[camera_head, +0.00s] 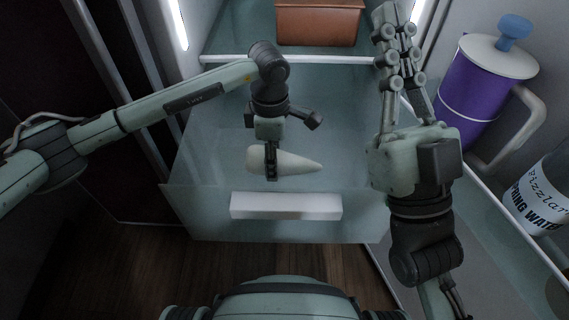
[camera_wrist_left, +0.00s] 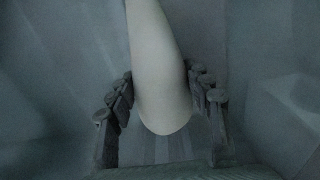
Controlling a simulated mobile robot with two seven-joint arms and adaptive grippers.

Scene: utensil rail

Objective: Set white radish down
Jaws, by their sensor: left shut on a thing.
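The white radish (camera_head: 294,162) is a pale, tapered root lying sideways over the clear, pulled-out drawer or shelf (camera_head: 210,165), its narrow tip pointing right. My left gripper (camera_head: 271,174) reaches down from above and is shut around its thick end. In the left wrist view, the radish (camera_wrist_left: 160,75) runs between the two dark fingers, its rounded end towards the bottom. I cannot tell whether the radish touches the surface beneath. My right gripper (camera_head: 393,20) points up the picture at the right, with nothing seen in it; how far its fingers are apart is unclear.
A white bar (camera_head: 286,206) lies along the clear front. A brown box (camera_head: 319,24) stands at the back. A purple pitcher (camera_head: 478,90) and a labelled bottle (camera_head: 545,195) stand in the door at the right. Clear surface shows around the radish.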

